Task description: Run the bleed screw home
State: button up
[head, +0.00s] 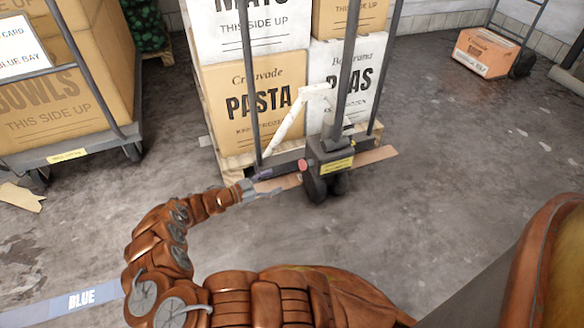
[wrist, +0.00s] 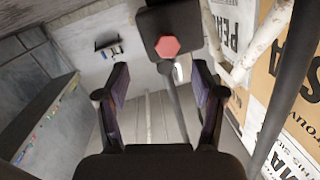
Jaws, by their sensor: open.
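The bleed screw is a red hexagonal head (head: 302,163) on the left side of the dark pump block (head: 328,157) of a pallet jack. In the wrist view the red head (wrist: 168,47) faces me on its dark block (wrist: 170,18). My gripper (head: 274,182) is open and empty, just left of and slightly below the screw in the head view. In the wrist view its two fingers (wrist: 160,70) stand wide apart, with the red head beyond and above the gap between their tips. The gripper appears apart from the screw. The screw's shank is hidden.
Stacked cartons (head: 252,95) on a pallet stand behind the jack, whose upright bars (head: 348,70) rise close to my gripper. A loaded cart (head: 70,152) is at left. An orange box (head: 486,52) lies at far right. The floor (head: 440,170) at right is clear.

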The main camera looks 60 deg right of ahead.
notch_tip(320, 180, down, 3)
jog(key=n+y+p, duration=0.1)
jog(key=n, duration=0.5)
jog(key=n+y+p, duration=0.3)
jog(key=n+p, duration=0.1)
jog(key=n, duration=2.7)
send_near(300, 165)
jog(key=x, duration=0.4)
jog(key=shift+b+x, duration=0.9)
jog(key=shift+x, duration=2.5)
jog(key=shift+r, duration=0.15)
